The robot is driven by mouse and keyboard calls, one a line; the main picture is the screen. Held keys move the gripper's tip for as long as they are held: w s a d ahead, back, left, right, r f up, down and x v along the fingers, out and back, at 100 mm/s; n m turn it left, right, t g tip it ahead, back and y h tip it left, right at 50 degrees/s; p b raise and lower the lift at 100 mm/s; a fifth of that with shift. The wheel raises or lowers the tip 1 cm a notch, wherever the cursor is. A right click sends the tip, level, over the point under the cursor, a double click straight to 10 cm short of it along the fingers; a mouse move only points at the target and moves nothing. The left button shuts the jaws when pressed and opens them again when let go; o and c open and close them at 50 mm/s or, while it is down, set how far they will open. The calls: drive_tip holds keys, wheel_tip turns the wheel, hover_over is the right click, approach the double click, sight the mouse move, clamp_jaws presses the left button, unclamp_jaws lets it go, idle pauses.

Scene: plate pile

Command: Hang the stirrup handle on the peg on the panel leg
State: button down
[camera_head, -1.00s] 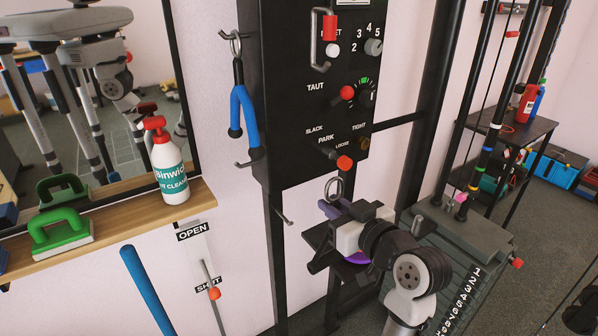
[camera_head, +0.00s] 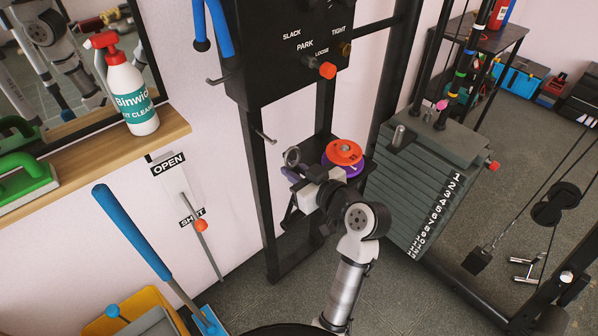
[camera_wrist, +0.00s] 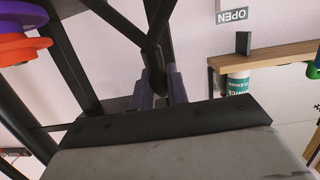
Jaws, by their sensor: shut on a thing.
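My gripper (camera_head: 291,174) is low in front of the black panel's legs, its purple-grey fingers closed on the stirrup handle. A grey metal ring (camera_head: 292,157) of the handle stands up just above the fingers; much of the rest is hidden or merges with dark parts behind. In the wrist view a dark piece (camera_wrist: 157,80) lies between the fingertips. The peg (camera_head: 265,136) is a short grey pin sticking out from the panel's left leg (camera_head: 262,185). The ring is right of the peg and slightly lower in the picture, apart from it.
Orange and purple discs (camera_head: 343,152) sit close right of my gripper. Another peg (camera_head: 217,80) is on the panel's side, near a blue-handled piece (camera_head: 220,28). A weight stack (camera_head: 420,185) stands right. A shelf with a spray bottle (camera_head: 130,95) is left.

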drive_tip(key=shift+b+x, duration=0.45)
drive_tip(key=shift+x, duration=3.7)
drive_tip(key=shift+s+a, duration=0.1)
drive_tip(key=c, duration=1.3)
unclamp_jaws()
drive_tip(key=b+v, duration=0.2)
drive_tip(key=v, duration=1.1)
drive_tip(key=shift+s+d, duration=0.2)
drive_tip(key=shift+s, duration=0.15)
